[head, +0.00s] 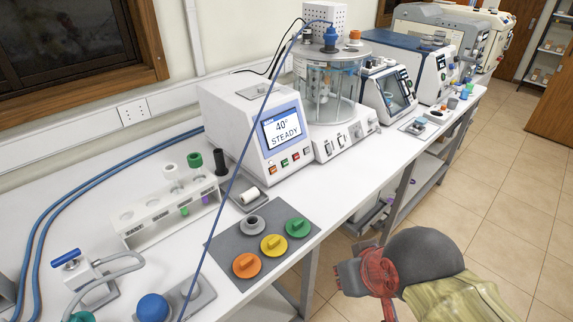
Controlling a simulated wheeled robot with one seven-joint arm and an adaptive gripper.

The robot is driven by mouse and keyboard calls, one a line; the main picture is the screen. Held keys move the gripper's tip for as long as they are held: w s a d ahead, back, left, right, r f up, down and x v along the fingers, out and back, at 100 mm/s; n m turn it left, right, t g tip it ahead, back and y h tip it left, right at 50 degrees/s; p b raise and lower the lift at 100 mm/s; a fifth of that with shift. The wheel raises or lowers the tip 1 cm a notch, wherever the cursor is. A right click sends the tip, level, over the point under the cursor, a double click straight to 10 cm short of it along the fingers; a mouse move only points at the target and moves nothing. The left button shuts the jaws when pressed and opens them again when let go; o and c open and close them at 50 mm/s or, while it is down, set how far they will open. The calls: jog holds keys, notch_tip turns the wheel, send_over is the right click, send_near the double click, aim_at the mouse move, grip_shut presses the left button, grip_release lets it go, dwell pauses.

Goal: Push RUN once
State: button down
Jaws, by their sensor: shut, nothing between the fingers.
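A white bath controller (230,125) stands on the bench, and its blue-framed screen (282,130) reads "40° STEADY". Below the screen is a row of several small buttons (290,160) in orange, green and red. Their labels are too small to read, so I cannot tell which one is RUN. My gripper (349,277) is at the lower right, past the bench's front edge and over the floor. It is shut and empty, well apart from the buttons, with its fingertips only partly clear.
A clear cylindrical bath (332,85) stands right of the controller. In front lie a grey mat (222,243) with coloured knobbed caps and a white tube rack (150,222). A thin blue cable (228,190) crosses the view. Open floor lies right of the bench.

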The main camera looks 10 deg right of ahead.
aim_at(286, 163)
dwell(0.8)
jog(key=w+a+n+t, duration=0.1)
jog(key=w+n+t, duration=0.45)
jog(key=w, duration=2.05)
jog(key=w+d+f+n+t+h, duration=0.2)
jog(key=w+d+f, duration=0.1)
jog(key=w, duration=0.3)
jog(key=w+d+f+n+t+h, duration=0.2)
jog(key=w+d+f, duration=0.1)
jog(key=w, duration=0.4)
jog(key=shift+w+d+f+h+p, duration=0.2)
jog(key=shift+d+f+h+p, duration=0.1)
jog(key=shift+d, duration=0.25)
jog(key=shift+w, duration=0.1)
jog(key=w+a, duration=0.1)
jog(key=w+a+f+b, duration=0.1)
jog(key=w, duration=0.1)
jog(key=w+a+f, duration=0.1)
jog(key=w, duration=0.1)
jog(key=shift+w+a+f, duration=0.1)
jog(key=shift+w+f, duration=0.05)
jog(key=shift+f, duration=0.1)
jog(key=shift+w+a+f, duration=0.3)
jog(key=shift+w+a, duration=0.2)
jog(key=shift+w, duration=0.35)
